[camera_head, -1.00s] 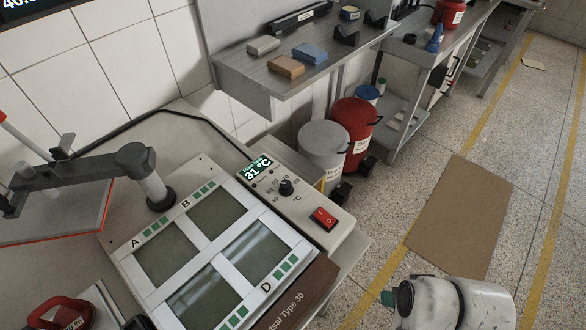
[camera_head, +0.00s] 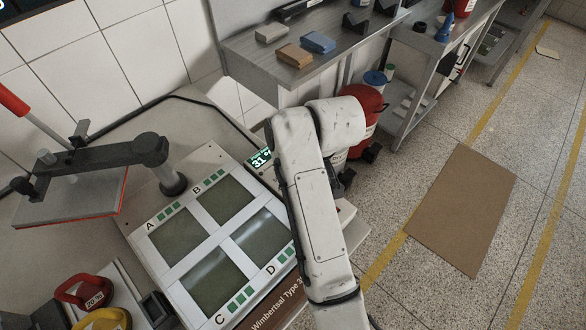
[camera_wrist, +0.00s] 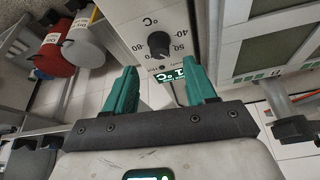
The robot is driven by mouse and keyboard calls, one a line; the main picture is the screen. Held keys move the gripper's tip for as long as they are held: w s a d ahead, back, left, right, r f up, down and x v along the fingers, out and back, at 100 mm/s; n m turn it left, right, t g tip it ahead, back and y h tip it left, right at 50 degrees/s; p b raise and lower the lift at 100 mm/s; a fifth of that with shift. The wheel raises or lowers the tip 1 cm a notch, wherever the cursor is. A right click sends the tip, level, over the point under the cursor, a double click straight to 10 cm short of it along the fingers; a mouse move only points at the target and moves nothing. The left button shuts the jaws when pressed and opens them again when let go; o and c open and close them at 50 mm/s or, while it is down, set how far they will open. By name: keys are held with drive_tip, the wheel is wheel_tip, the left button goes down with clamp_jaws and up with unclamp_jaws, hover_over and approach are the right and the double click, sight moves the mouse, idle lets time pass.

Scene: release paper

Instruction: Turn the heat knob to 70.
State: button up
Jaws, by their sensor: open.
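The black heat knob (camera_wrist: 159,43) sits on the light control box (camera_wrist: 124,16) and shows in the wrist view, with printed temperature numbers around it. I cannot tell exactly where its pointer stands. The green-lit display (camera_wrist: 179,73) lies beside the knob. In the head view the display (camera_head: 261,158) reads 31, partly covered. My gripper (camera_wrist: 160,66) is open, with its two green fingers apart. The fingertips point toward the knob and lie to either side of it in the picture; nothing is between them that they grip. In the head view my arm hides the knob and the gripper.
The hot plate (camera_head: 207,235) with panels marked A to D lies left of the box. A metal shelf (camera_head: 250,62) with small blocks is above at the back. A red canister (camera_head: 365,104) stands behind my arm.

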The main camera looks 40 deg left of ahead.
drive_tip(key=x, duration=0.6)
drive_tip(key=shift+r, duration=0.1)
clamp_jaws()
idle(0.4)
